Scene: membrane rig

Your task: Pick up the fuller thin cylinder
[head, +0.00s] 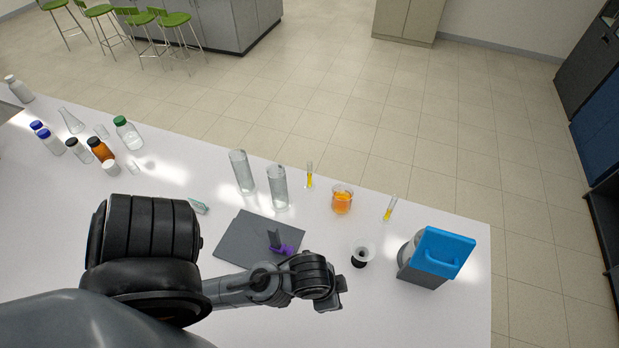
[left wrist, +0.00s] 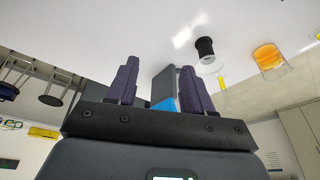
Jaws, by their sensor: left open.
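Two thin cylinders with yellow liquid stand near the table's far edge: one (head: 309,176) left of the orange beaker, one (head: 389,208) right of it. Their levels look similar from here; I cannot tell which is fuller. In the left wrist view one cylinder (left wrist: 224,96) shows to the right of my fingers, and part of the other (left wrist: 318,37) shows at the right edge. My left gripper (head: 341,292) is low at the table's front, apart from both cylinders. Its dark purple fingers (left wrist: 158,72) are open with nothing between them. My right gripper is not in view.
The orange beaker (head: 342,201) stands between the cylinders. A black-based funnel-like piece (head: 362,257) and a blue-topped device (head: 441,252) are near my gripper. Two tall clear cylinders (head: 242,172) (head: 277,188) and a grey mat (head: 233,242) with a purple item (head: 284,250) are left.

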